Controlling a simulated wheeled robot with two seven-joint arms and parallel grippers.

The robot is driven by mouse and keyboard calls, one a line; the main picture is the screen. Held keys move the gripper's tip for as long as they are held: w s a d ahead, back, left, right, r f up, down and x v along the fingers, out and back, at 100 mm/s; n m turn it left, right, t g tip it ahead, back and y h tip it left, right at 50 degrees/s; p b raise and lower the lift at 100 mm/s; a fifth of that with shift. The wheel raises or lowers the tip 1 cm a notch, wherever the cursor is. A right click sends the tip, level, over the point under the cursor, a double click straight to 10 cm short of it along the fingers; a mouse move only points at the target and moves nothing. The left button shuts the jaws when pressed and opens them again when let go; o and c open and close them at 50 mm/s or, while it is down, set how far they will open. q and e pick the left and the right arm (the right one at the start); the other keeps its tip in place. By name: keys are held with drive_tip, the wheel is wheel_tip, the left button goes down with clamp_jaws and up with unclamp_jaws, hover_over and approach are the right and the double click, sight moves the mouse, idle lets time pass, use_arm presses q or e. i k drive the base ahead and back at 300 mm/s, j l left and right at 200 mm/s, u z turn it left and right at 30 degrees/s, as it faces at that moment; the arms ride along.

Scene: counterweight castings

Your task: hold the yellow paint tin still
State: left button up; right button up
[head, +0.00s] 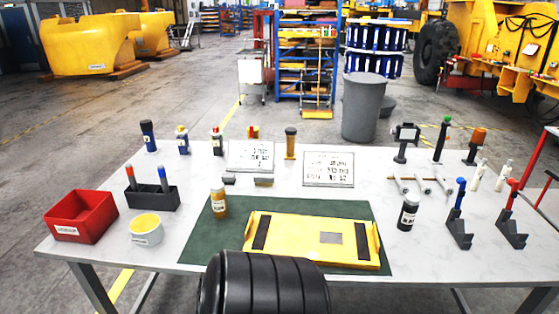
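The yellow paint tin (147,236) stands upright on the left front part of the white table. It is a short white tin with a label and an open top that shows yellow paint. Nothing touches it from above. Neither of my grippers shows in the head view, and no arm reaches over the table.
A red bin (80,216) stands left of the tin, and a dark holder (152,197) with markers stands just behind it. A green mat (225,240) to the right carries an amber bottle (219,203) and a yellow casting (300,236). A black ribbed shape covers the bottom middle.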

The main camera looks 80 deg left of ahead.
sight(219, 200)
drive_tip(key=u, duration=2.3)
